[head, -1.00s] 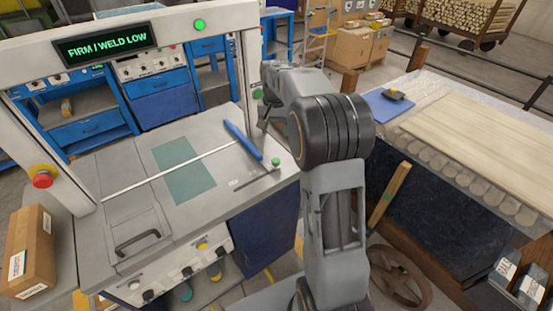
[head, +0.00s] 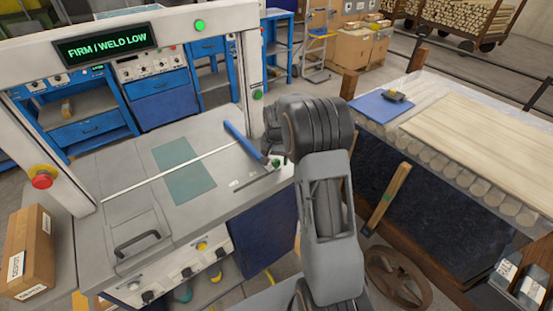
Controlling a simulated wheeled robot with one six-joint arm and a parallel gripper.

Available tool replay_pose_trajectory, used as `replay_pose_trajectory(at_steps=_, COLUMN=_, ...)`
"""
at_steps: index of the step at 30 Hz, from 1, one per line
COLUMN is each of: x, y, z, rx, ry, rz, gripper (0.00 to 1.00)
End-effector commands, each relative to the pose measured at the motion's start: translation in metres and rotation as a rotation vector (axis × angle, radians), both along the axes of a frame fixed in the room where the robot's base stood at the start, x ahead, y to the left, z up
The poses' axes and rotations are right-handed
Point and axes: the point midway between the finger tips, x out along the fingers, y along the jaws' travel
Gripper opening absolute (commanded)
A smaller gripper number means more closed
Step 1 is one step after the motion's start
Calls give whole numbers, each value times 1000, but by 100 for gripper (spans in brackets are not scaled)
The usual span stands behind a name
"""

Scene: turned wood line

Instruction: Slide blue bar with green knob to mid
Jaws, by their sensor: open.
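The blue bar (head: 240,138) lies slantwise on the right part of the grey machine table (head: 122,192). The green knob (head: 276,163) sits at the far right end of a dark slot (head: 256,180), close to the bar's near end. My gripper (head: 271,149) is open, just above and behind the knob, beside the bar's near end. It is small and partly hidden by my own wrist, so I cannot tell whether it touches the knob.
A teal patch (head: 184,170) and a pale strip cross the table left of the bar. A hatch with a black handle (head: 137,243) is at the front left. A conveyor with pale boards (head: 480,130) stands right.

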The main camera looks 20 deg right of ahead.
Motion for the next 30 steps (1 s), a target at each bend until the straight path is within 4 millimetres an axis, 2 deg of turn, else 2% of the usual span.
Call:
replay_pose_trajectory(at_steps=9, x=0, y=0, z=-2, rx=0, ry=0, rz=0, gripper=60)
replay_pose_trajectory(at_steps=28, x=0, y=0, z=-1, rx=0, ry=0, rz=0, gripper=0)
replay_pose_trajectory(at_steps=30, x=0, y=0, z=-1, rx=0, ry=0, rz=0, gripper=0)
